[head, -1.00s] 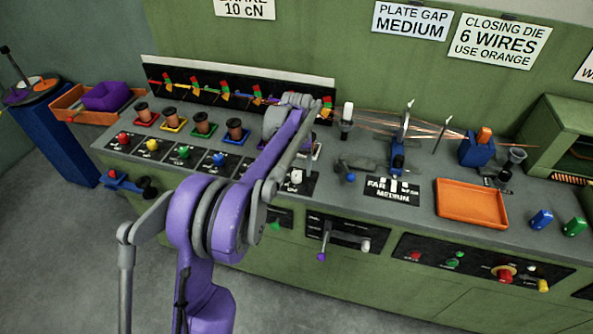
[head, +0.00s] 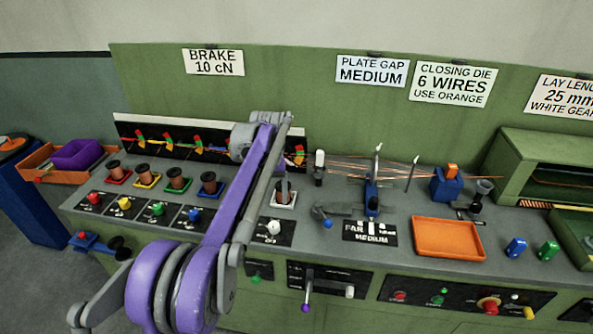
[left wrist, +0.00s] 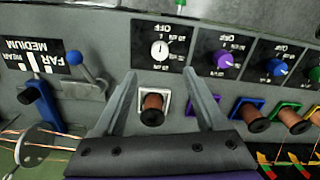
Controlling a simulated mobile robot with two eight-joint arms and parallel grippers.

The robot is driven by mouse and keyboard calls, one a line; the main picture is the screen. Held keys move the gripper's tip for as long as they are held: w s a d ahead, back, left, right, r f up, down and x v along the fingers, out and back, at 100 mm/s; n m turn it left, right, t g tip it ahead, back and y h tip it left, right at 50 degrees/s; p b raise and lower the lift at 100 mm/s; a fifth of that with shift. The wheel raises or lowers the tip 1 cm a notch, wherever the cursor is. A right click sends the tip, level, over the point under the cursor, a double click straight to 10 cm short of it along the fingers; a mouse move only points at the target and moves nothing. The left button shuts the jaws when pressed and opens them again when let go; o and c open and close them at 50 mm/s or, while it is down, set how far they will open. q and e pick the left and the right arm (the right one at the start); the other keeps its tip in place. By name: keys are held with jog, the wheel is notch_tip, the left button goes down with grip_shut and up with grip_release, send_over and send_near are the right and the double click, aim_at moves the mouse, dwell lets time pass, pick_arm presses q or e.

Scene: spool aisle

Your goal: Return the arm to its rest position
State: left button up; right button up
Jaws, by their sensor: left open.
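My left arm reaches from the bottom of the head view over the bench, its end link (head: 262,140) in front of the black back panel. Its fingers are hidden in the head view. In the left wrist view my left gripper (left wrist: 161,73) is open, its two grey fingers apart with nothing between them held. Below it, a copper spool (left wrist: 152,108) stands in a white square holder (left wrist: 141,109); this spool also shows in the head view (head: 283,190), just right of my arm. My right gripper is not in view.
Several other spools stand in coloured holders, such as a blue one (head: 208,183). White (left wrist: 161,49) and purple (left wrist: 223,59) knobs lie near the fingers. A lever (head: 328,222), orange tray (head: 448,239) and stretched wires (head: 345,165) are to the right. The grey floor is left.

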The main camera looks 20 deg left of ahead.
pick_arm(q)
jog(key=s+d+r+m+t, duration=0.1)
jog(key=s+d+r, duration=0.1)
jog(key=s+d, duration=0.45)
jog(key=s+d+f+m+t, duration=0.1)
jog(key=s+d+f, duration=0.2)
jog(key=s, duration=0.4)
jog(key=s+d+f+m+t, duration=0.1)
jog(key=s+f, duration=0.3)
jog(key=s, duration=0.4)
jog(key=s+d+f+m+t, duration=0.2)
jog(key=s+d+f, duration=0.1)
jog(key=s, duration=0.4)
jog(key=shift+s+d+f, duration=0.15)
jog(key=shift+s+d, duration=0.1)
jog(key=shift+d, duration=0.55)
